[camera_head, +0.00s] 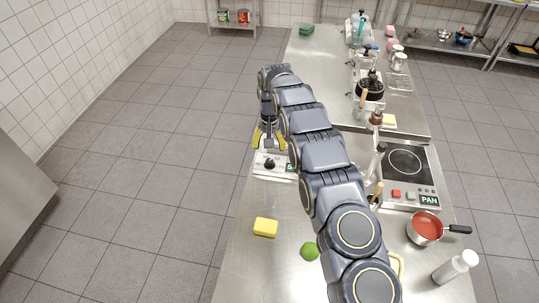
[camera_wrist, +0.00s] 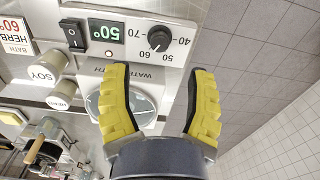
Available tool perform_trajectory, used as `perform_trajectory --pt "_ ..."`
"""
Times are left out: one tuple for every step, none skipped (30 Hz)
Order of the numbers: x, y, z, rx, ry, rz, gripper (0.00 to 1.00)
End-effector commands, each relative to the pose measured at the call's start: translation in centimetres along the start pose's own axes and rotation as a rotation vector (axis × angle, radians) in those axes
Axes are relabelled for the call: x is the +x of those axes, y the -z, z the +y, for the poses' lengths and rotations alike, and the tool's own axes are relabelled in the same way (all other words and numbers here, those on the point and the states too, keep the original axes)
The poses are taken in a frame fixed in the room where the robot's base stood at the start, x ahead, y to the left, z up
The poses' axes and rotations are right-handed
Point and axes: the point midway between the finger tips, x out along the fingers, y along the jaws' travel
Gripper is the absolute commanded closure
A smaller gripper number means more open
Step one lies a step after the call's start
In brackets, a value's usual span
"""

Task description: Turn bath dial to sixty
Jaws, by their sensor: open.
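The bath dial (camera_wrist: 159,38) is a small black knob on a light panel, with printed numbers 40, 50, 60 and 70 around it, upside down in the wrist view. A green display (camera_wrist: 105,32) beside it reads 50°. The knob's own pointer is too small to read surely. In the head view the dial (camera_head: 269,164) is on the front of the bath unit (camera_head: 259,168). My gripper (camera_wrist: 160,75) has its yellow-padded fingers spread apart and empty, with the dial between and beyond the tips, apart from them. In the head view my gripper (camera_head: 268,138) is just behind the dial.
A black rocker switch (camera_wrist: 73,34) and a card reading herb bath 60° (camera_wrist: 14,38) are near the display. A yellow sponge (camera_head: 265,227) and a lime (camera_head: 309,251) lie on the counter; an induction hob (camera_head: 425,163) is to the right.

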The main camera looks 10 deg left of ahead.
Motion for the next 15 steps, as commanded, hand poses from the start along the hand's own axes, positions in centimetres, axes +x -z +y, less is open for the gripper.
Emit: perform_trajectory --pt "-1.3 0.2 0.0 0.000 0.002 0.007 0.45" --pt "-1.9 0.1 0.0 0.000 0.002 0.006 0.45" --pt "-2.6 0.1 0.0 0.000 0.001 0.005 0.45" --pt "-3.1 0.1 0.0 0.000 0.001 0.003 0.45" --pt "-3.6 0.1 0.0 0.000 0.001 0.002 0.45" --pt "-4.1 0.1 0.0 0.000 0.001 0.002 0.45" --pt "-4.4 0.1 0.0 0.000 0.001 0.003 0.45" --pt "-4.7 0.1 0.0 0.000 0.001 0.003 0.45" --pt "-4.9 0.0 0.0 0.000 0.001 0.002 0.45" --pt "-5.0 0.0 0.0 0.000 0.001 0.001 0.45" --pt "-5.0 0.0 0.0 0.000 0.000 0.001 0.45" --pt "-5.0 0.0 0.0 0.000 0.000 0.000 0.45" --pt "-5.0 0.0 0.0 0.000 0.000 0.000 0.45" --pt "-5.0 0.0 0.0 0.000 0.000 0.000 0.45" --pt "-5.0 0.0 0.0 0.000 0.000 -0.001 0.45"
